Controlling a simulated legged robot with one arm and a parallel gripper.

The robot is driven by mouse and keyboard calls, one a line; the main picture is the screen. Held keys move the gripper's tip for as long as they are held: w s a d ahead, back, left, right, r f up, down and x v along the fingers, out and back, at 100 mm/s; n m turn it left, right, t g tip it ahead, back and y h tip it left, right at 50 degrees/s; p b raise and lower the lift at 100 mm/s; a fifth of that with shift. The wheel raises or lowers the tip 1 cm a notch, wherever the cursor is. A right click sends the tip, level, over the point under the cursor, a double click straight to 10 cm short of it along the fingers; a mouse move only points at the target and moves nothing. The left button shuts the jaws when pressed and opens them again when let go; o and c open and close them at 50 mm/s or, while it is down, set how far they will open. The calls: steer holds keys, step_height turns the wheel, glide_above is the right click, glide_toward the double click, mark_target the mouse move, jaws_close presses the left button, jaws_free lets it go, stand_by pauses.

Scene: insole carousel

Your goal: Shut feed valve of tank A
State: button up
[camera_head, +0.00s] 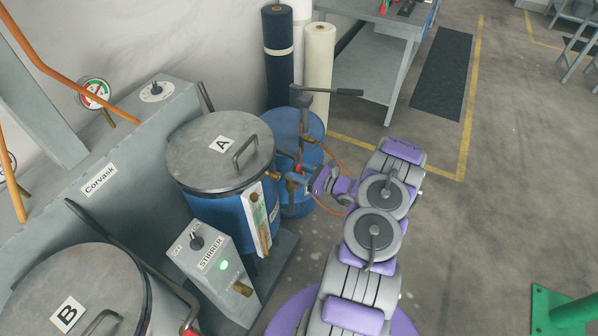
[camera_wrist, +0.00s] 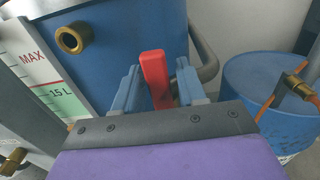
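Tank A (camera_head: 228,212) is a blue drum with a grey lid marked "A", left of my arm in the head view. Its blue wall (camera_wrist: 115,45) fills the upper middle of the wrist view. A red lever (camera_wrist: 155,78), apparently the feed valve handle, stands upright between my gripper's two blue fingers (camera_wrist: 158,84). The fingers are apart, one on each side of the lever, with narrow gaps showing. In the head view my gripper (camera_head: 296,180) is beside the tank's right side, and the lever shows only as a small red spot. The valve body is hidden.
A smaller blue drum (camera_head: 286,130) with an orange hose stands behind my gripper. A level gauge (camera_head: 257,215) and the stirrer box (camera_head: 218,262) are at the tank's front. Tank B (camera_head: 80,290) is at lower left. Open floor (camera_head: 480,220) lies to the right.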

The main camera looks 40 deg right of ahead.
jaws_close()
